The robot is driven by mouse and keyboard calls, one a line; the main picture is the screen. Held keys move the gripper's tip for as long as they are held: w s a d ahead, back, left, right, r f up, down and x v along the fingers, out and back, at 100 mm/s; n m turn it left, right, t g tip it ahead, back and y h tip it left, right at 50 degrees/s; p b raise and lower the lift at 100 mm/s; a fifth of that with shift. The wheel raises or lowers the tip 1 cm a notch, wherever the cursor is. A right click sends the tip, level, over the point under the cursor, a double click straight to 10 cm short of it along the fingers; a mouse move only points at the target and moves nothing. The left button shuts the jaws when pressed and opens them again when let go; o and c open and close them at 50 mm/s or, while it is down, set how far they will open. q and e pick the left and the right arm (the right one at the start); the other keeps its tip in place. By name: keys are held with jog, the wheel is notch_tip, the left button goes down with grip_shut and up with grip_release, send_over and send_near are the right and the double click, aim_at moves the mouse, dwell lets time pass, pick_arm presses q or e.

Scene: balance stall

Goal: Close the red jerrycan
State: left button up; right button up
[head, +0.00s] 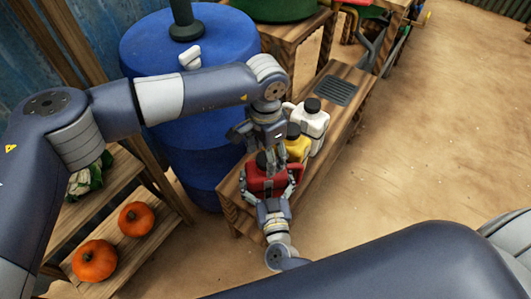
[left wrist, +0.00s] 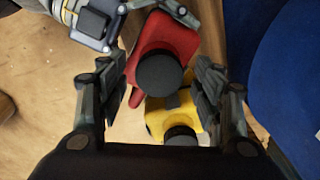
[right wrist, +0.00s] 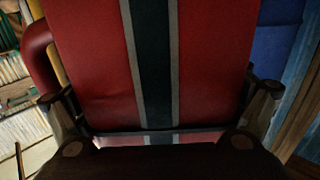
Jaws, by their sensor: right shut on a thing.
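The red jerrycan (head: 259,186) stands at the near end of the wooden bench, its black cap (head: 262,160) at its top. My right gripper (head: 269,187) is shut on the can's body from the near side; the right wrist view shows the red can with its dark stripe (right wrist: 152,65) between the fingers. My left gripper (head: 265,148) is above the cap, pointing down. In the left wrist view the black cap (left wrist: 160,72) lies between the open left fingers (left wrist: 160,68), with gaps on both sides. I cannot tell how tightly the cap sits; the neck is hidden.
A yellow jerrycan (head: 298,149) stands right behind the red one, then a white jerrycan (head: 312,126), both black-capped. A dark grate (head: 340,90) lies at the bench's far end. A blue barrel (head: 215,75) stands left of the bench. Open floor lies to the right.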

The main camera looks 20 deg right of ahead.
pick_arm(q)
jog(key=shift+r, duration=2.2)
jog(key=shift+c, duration=0.3)
